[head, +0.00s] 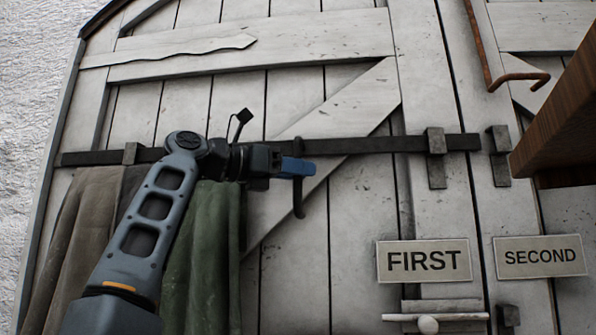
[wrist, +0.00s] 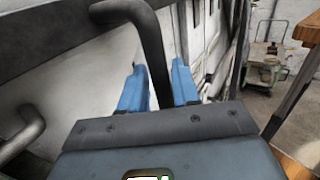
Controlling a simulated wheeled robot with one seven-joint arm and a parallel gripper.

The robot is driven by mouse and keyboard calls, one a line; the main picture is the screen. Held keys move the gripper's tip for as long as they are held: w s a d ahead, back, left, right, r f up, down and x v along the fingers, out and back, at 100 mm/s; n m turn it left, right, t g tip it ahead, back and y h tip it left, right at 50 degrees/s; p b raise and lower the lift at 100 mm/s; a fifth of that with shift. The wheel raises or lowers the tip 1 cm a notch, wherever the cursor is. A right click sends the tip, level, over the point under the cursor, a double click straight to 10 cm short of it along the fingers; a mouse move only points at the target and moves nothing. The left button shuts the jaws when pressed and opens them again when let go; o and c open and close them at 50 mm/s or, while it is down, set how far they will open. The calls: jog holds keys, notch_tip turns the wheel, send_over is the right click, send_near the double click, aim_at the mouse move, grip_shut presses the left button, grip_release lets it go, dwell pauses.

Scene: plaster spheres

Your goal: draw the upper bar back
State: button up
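The upper bar (head: 375,145) is a long dark metal bar lying across the white plank door. It passes through a bracket (head: 436,170) near its right end. That end stops just short of another bracket (head: 500,165) to the right. A curved dark handle (head: 299,205) hangs from the bar; it shows large in the wrist view (wrist: 150,42). My gripper (head: 300,167) is at the handle, with its blue fingers (wrist: 159,88) on either side of it. The near finger hides part of the handle.
Brown (head: 90,215) and green (head: 213,255) cloths hang below the bar at left. FIRST (head: 424,261) and SECOND (head: 541,256) signs are at lower right. A wooden beam (head: 560,115) juts in at right. A cart (wrist: 268,65) stands farther off.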

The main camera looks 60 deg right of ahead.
jog(key=shift+o, duration=0.8)
jog(key=b+v, duration=0.1)
jog(key=v, duration=0.6)
jog(key=shift+w+a, duration=0.15)
jog(key=shift+a, duration=0.2)
jog(key=shift+s+d+r+n+t+h+p, duration=0.5)
jog(key=shift+s+d+n+t+p, duration=0.25)
jog(key=shift+d+t+p, duration=0.35)
jog(key=shift+s+d+r+n+t+h+p, duration=0.4)
jog(key=shift+s+d+n+t+p, duration=0.35)
jog(key=shift+d+t+p, duration=0.3)
jog(key=shift+s+d+r+n+t+h+p, duration=0.4)
jog(key=shift+s+d+r+n+t+p, duration=0.25)
jog(key=shift+d+t+p, duration=0.45)
jog(key=shift+f, duration=0.1)
